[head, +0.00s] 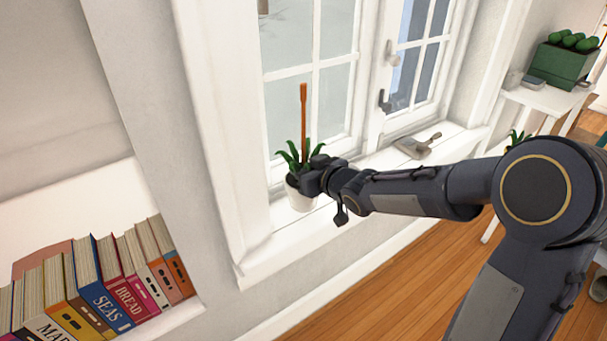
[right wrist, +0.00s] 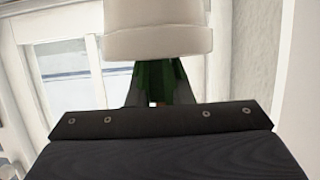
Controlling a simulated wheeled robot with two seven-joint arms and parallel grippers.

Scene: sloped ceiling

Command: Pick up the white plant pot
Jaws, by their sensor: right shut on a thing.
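The white plant pot (head: 300,198) holds a green leafy plant and an upright brown stick. It is at the left end of the white window sill in the head view. My right gripper (head: 312,182) is at the pot's right side near its rim, shut on it; the fingertips are largely hidden. In the right wrist view the pot (right wrist: 157,35) fills the top middle, upside down in the picture, with green leaves below its rim. I cannot tell whether the pot's base touches the sill. My left gripper is not in view.
The window (head: 318,75) stands close behind the pot. A dustpan-like grey object (head: 415,146) lies farther right on the sill (head: 385,158). Books (head: 100,285) fill a shelf at lower left. A white table (head: 540,100) with a green planter (head: 558,66) stands at upper right.

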